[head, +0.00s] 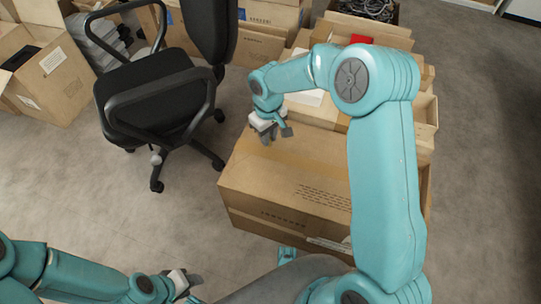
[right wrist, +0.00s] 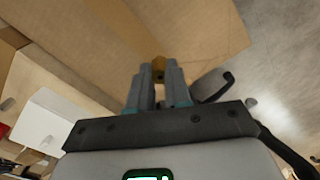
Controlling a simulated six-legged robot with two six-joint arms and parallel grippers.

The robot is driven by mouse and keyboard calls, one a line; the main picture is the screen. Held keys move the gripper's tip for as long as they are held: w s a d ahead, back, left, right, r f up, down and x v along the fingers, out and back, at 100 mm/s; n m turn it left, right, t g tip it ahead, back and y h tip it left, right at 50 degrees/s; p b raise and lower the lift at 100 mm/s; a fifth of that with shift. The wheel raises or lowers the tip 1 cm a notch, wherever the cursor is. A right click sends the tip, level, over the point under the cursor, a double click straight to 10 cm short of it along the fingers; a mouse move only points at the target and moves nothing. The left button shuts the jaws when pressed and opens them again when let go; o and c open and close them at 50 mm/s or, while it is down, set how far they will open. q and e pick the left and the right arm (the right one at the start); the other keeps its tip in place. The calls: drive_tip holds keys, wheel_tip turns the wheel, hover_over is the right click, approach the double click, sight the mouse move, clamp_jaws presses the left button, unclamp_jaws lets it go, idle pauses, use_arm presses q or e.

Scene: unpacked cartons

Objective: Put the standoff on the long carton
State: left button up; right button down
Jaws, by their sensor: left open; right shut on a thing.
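The long carton (head: 262,186) is a closed brown box in the middle of the head view, with print on its top and side. My right gripper (head: 276,133) is over its far left part. In the right wrist view the same gripper (right wrist: 158,78) is shut on a small brass-coloured piece, the standoff (right wrist: 158,62), which shows between the fingertips. The carton's brown top (right wrist: 195,30) lies beyond it; I cannot tell whether the standoff touches it. In the head view the standoff is not clearly visible. My left gripper (head: 188,284) is open and empty, low over the floor.
A black office chair (head: 158,95) stands left of the carton. More cartons (head: 262,45) and open boxes crowd behind it, with a small red item (head: 361,39) among them. An open carton (head: 52,75) is at far left. The floor (head: 75,170) at left is clear.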

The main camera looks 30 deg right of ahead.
wheel_tip(320, 180, down, 5)
drive_tip(key=shift+w+r+b, duration=0.1)
drive_tip(key=shift+b, duration=0.3)
drive_tip(key=shift+f+b, duration=0.7)
drive_tip(key=shift+f, duration=1.55)
drive_tip(key=c, duration=1.1)
unclamp_jaws()
drive_tip(key=shift+r+p, duration=0.25)
drive_tip(key=shift+p, duration=0.05)
wheel_tip(320, 180, up, 12)
drive_tip(key=p, duration=0.3)
drive_tip(key=shift+f, duration=0.1)
